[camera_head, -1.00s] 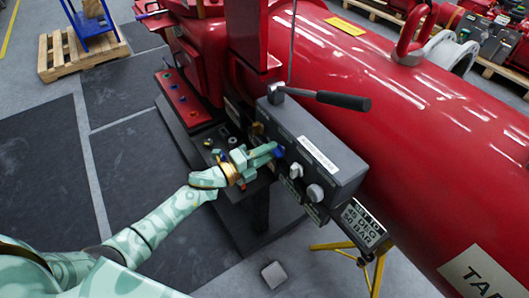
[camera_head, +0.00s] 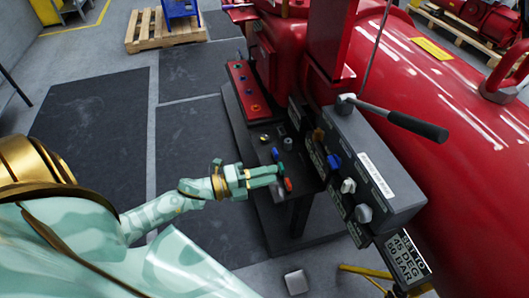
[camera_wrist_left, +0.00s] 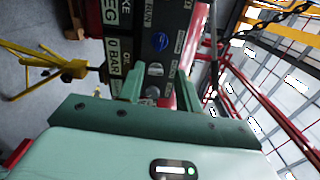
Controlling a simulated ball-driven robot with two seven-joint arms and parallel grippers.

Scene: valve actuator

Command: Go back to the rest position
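My left gripper (camera_head: 268,176) reaches in from the left in the head view, in front of the grey control box (camera_head: 385,203). Its fingers look close together there. In the left wrist view a gap shows between the two fingers (camera_wrist_left: 160,90), with nothing held. The box carries a blue knob (camera_head: 333,162) and two pale knobs, one of them at the lower end (camera_head: 363,213). The gripper is apart from these knobs. The blue knob also shows in the left wrist view (camera_wrist_left: 160,42), beyond the fingers. My right gripper is in neither view.
A black-handled lever (camera_head: 415,125) sits on top of the box, beside a large red cylinder (camera_head: 465,170). A red button panel (camera_head: 249,90) stands behind the gripper. A lettered sign (camera_head: 405,257) hangs below the box. Dark floor mats (camera_head: 95,125) lie clear at left.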

